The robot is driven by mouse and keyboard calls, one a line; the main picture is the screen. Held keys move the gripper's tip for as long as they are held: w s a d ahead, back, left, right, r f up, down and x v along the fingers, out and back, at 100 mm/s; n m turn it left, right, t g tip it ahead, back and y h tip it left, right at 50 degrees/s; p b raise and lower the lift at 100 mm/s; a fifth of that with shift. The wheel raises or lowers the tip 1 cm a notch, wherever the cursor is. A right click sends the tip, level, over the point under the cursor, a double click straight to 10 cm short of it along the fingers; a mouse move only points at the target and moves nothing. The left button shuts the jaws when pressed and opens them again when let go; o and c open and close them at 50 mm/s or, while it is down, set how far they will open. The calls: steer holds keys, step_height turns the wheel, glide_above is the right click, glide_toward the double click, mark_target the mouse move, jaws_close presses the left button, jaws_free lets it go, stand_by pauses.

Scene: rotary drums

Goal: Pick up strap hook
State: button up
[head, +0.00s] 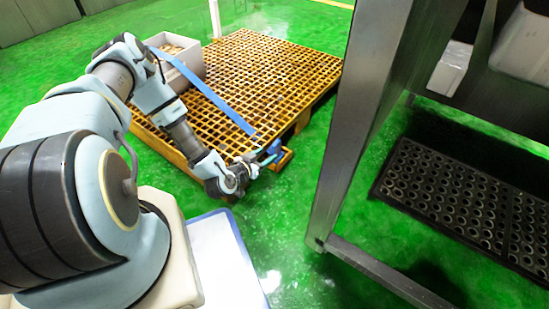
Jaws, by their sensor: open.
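A blue strap (205,88) runs across the yellow grid pallet (262,70) from the white box down to the pallet's front corner. Small blue parts at its lower end (275,149) show at that corner, beside my gripper (262,160); which of them is the strap hook is too small to tell. My gripper is open at the front corner of the pallet, low and close to the blue parts. Whether its fingers are around them or only beside them I cannot tell.
A white box (178,62) with light contents stands on the pallet's back left. A steel frame leg (345,150) rises right of the pallet. A black perforated mat (460,195) lies at right. Green floor (300,215) is clear between pallet and frame.

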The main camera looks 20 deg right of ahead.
mark_target(272, 149)
steer(key=b+x, duration=0.1)
steer(key=x, duration=0.3)
steer(key=shift+w, duration=0.1)
steer(key=b+x, duration=0.1)
steer(key=x, duration=0.1)
steer(key=b+x, duration=0.2)
steer(key=x, duration=0.1)
steer(key=shift+w+a, duration=0.3)
steer(key=shift+f, duration=0.35)
steer(key=c, duration=0.7)
steer(key=shift+d+f, duration=0.1)
steer(key=shift+c, duration=0.7)
steer(key=shift+r, duration=0.25)
jaws_close()
steer(key=shift+r, duration=0.1)
